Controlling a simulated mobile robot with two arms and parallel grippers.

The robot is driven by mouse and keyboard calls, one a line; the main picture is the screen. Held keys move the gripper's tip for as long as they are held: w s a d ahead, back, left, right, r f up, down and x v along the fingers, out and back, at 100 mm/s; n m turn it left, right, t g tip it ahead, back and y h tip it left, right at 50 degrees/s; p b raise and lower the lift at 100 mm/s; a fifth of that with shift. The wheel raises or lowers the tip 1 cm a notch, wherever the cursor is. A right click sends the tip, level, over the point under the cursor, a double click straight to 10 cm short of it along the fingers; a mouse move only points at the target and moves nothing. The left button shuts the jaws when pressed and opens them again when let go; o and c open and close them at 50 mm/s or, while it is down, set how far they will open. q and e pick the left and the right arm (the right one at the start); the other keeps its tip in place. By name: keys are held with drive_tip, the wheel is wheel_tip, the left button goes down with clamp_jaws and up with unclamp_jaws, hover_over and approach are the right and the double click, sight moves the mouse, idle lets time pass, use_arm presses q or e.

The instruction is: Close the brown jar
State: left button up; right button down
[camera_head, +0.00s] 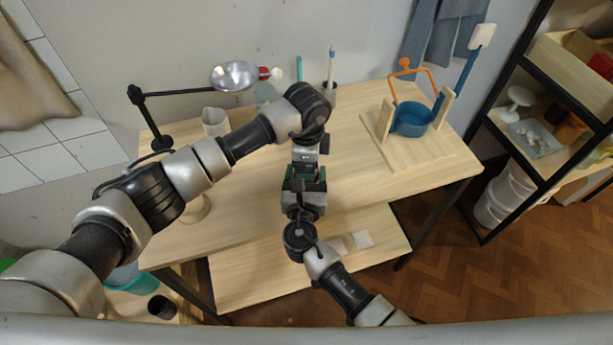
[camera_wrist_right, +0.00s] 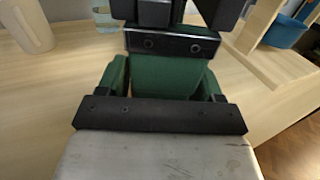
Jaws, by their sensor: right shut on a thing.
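My right gripper (camera_head: 304,182) comes up from the bottom of the head view and is shut on a dark green thing (camera_wrist_right: 165,78) over the middle of the table. The grippers largely cover this thing, and I cannot tell whether it is a jar. My left gripper (camera_head: 306,155) points down right above it. Its dark parts also show at the top of the right wrist view, close over the green thing. Its fingertips are hidden, so I cannot tell whether it is open or touching. I see no clearly brown jar or separate lid.
A cream pot (camera_head: 214,121) and a lamp (camera_head: 234,76) stand at the back left. A brush cup (camera_head: 330,94) is at the back. A blue pail (camera_head: 412,120) sits in a wooden stand at right. The table's front right is clear. Pale tiles (camera_head: 362,239) lie on the lower shelf.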

use_arm(q)
drive_tip(key=shift+c, duration=0.3)
drive_tip(key=c, duration=0.9)
drive_tip(key=m, duration=0.3)
drive_tip(key=o, duration=1)
drive_tip(key=shift+o, duration=0.2)
